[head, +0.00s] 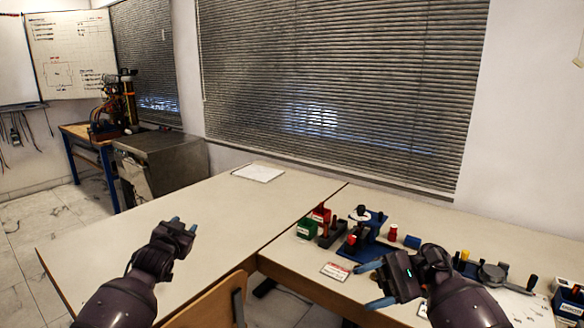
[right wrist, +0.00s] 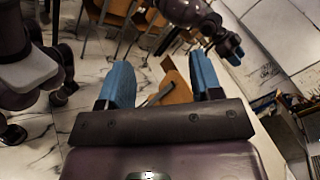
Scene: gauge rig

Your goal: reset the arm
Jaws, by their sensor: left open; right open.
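My left gripper (head: 184,224) is above the bare left table in the head view. It is open, with blue fingertips, and holds nothing. My right gripper (head: 373,284) is above the front of the right table, to the left of its forearm. Its two blue fingers are apart in the right wrist view (right wrist: 160,85), with nothing between them. Both dark arms reach in from the bottom of the head view, bent at the wrist.
The gauge rig (head: 362,240), a green bin (head: 306,228), a red bin (head: 321,213) and a label card (head: 335,271) are on the right table. A chair (head: 212,302) stands at the front. The left table (head: 130,240) is mostly clear, with a white sheet (head: 258,173).

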